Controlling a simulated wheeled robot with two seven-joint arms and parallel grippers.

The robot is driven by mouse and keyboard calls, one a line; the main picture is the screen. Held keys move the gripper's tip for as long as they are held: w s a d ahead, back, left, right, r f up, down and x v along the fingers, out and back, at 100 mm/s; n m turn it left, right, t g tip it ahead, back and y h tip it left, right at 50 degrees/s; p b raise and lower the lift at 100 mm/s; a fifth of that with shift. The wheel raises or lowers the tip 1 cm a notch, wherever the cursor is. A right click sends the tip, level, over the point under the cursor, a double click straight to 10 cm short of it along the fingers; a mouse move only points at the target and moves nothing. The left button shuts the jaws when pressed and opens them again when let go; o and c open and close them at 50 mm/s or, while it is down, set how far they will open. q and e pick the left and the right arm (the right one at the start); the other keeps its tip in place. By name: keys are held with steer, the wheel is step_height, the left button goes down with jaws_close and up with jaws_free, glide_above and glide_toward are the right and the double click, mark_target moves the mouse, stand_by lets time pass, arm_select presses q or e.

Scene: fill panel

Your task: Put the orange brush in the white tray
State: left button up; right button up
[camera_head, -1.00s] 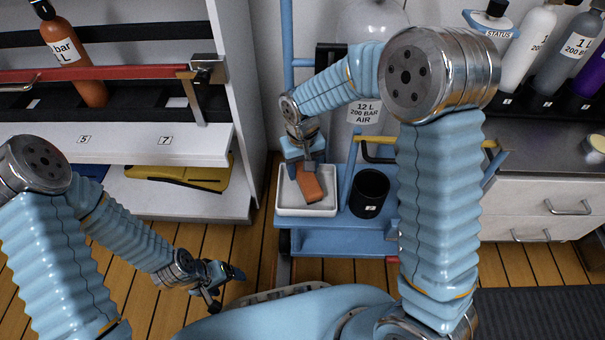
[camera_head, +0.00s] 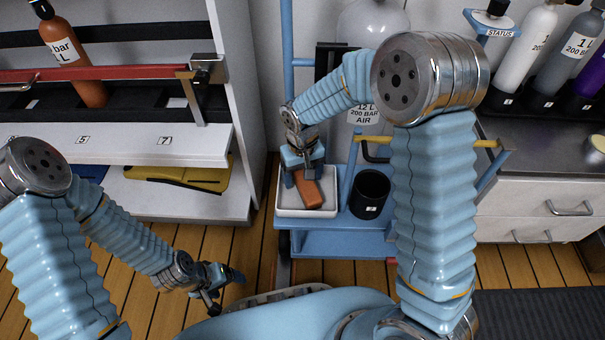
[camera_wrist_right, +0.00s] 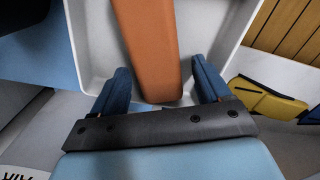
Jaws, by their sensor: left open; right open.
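The orange brush (camera_head: 308,188) lies in the white tray (camera_head: 306,213) on the blue cart. In the right wrist view the orange brush (camera_wrist_right: 150,45) runs from the top edge down between the two fingers, inside the white tray (camera_wrist_right: 90,40). In the right wrist view my right gripper (camera_wrist_right: 163,82) is open, with a gap between each blue finger and the brush. My left gripper (camera_head: 228,276) is open and empty, low over the wooden floor at the left.
A black cup (camera_head: 370,192) stands on the blue cart (camera_head: 330,241) right of the tray. A gas cylinder (camera_head: 370,30) stands behind. A white shelf unit (camera_head: 110,143) is at the left, and a drawer cabinet (camera_head: 540,205) at the right.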

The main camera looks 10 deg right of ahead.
mark_target(302, 174)
arm_select(q)
step_height(302, 174, up, 3)
steer(key=shift+a+f+p, duration=0.1)
steer(key=shift+f+p, duration=0.1)
steer(key=shift+p, duration=1)
arm_select(e)
step_height(302, 174, up, 12)
steer(key=shift+r, duration=0.15)
